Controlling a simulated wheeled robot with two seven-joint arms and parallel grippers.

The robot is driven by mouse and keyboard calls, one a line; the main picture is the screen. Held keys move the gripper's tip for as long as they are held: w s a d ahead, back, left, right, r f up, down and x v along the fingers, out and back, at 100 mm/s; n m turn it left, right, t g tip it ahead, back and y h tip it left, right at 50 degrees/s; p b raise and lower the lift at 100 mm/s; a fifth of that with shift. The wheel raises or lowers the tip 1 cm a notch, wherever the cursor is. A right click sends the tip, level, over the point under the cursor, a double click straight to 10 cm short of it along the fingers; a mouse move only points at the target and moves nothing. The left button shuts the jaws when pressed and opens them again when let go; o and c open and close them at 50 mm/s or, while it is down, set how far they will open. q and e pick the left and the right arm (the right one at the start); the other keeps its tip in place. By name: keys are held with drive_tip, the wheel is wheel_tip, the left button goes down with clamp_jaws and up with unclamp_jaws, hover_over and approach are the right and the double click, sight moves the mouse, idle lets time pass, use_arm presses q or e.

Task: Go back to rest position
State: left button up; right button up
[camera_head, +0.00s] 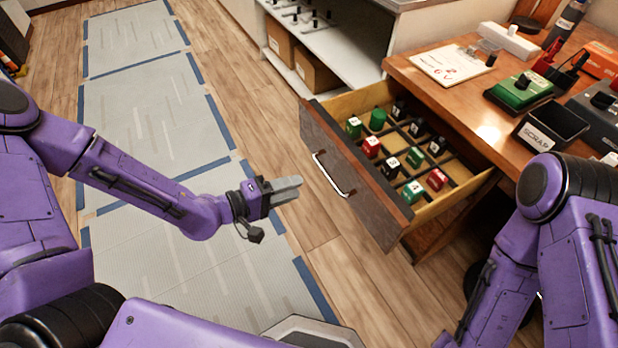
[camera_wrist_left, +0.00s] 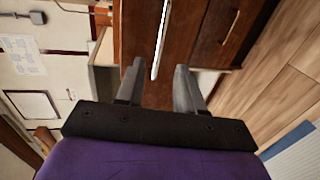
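My left gripper (camera_head: 287,190) is held in the air left of the open drawer (camera_head: 350,196), apart from its handle (camera_head: 330,174). In the left wrist view its two fingers (camera_wrist_left: 160,80) stand apart with nothing between them. The handle also shows in that view (camera_wrist_left: 161,40), beyond the fingertips. My right arm comes in at the right of the head view, and its gripper is out of sight.

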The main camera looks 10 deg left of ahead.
use_arm(q)
drive_tip(key=shift+s+a+r, duration=0.15)
drive_tip(key=shift+s+a, duration=0.35)
drive_tip(key=s+a+f+n+g+y+p, duration=0.1)
drive_tip(key=a+f+y+p, duration=0.2)
drive_tip(key=a+f+y, duration=0.45)
drive_tip(key=s+a+f+m+g+y+p, duration=0.1)
drive_tip(key=s+a+g+y+p, duration=0.2)
drive_tip(key=s, duration=0.6)
drive_tip(key=s+a+f+m+g+y+p, duration=0.1)
drive_tip(key=s+a+f+g+y+p, duration=0.1)
drive_tip(key=s, duration=0.8)
drive_tip(key=a+g+y+p, duration=0.1)
drive_tip(key=a+y+p, duration=0.1)
drive_tip(key=shift+s+a+m, duration=0.15)
drive_tip(key=shift+a+m, duration=0.15)
drive_tip(key=shift+m, duration=0.1)
